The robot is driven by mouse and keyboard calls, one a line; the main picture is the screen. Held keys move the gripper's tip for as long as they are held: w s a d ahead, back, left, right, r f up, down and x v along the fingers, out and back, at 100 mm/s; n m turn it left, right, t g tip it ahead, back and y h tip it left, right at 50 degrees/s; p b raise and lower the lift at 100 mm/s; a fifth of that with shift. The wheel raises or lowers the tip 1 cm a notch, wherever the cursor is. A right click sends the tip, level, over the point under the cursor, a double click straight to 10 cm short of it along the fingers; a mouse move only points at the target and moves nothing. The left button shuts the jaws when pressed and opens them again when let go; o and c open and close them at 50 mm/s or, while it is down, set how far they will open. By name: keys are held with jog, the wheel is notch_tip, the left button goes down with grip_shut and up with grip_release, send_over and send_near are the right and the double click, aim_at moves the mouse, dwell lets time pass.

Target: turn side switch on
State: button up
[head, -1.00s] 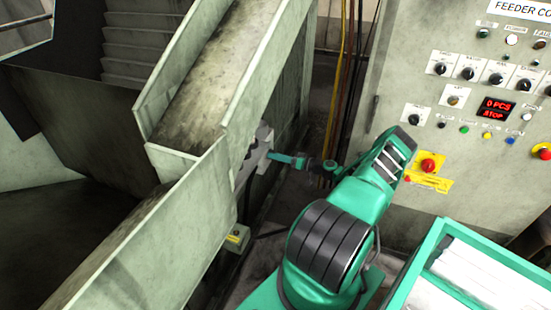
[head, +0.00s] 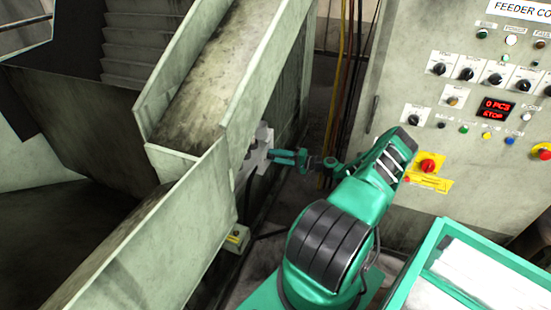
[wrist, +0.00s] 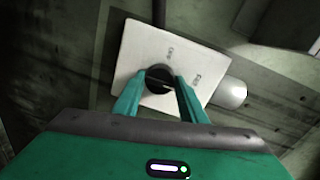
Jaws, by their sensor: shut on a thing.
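The side switch is a black round knob (wrist: 158,76) on a pale square plate (wrist: 150,45) with two small marked positions. In the head view its pale box (head: 263,146) sits on the side of the feeder machine, beside the chute. My gripper (wrist: 161,88) has its two green fingers on either side of the knob, shut on it. In the head view my gripper (head: 270,155) reaches left to the box. The plate looks tilted in the wrist view. The knob is mostly hidden by the fingers in the head view.
The control cabinet (head: 455,175), with knobs, buttons and a red display reading "0 PCS STOP", stands at right. A green-edged bin (head: 405,285) with white contents is at lower right. Cables (head: 345,90) hang between machine and cabinet. A pale cylinder (wrist: 232,94) sits beside the plate.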

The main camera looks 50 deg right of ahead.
jog(key=shift+d+m, duration=0.3)
jog(key=o, duration=0.8)
jog(key=shift+o, duration=1.1)
jog(key=shift+a, duration=0.15)
jog(key=shift+s, duration=0.1)
jog(key=v, duration=0.7)
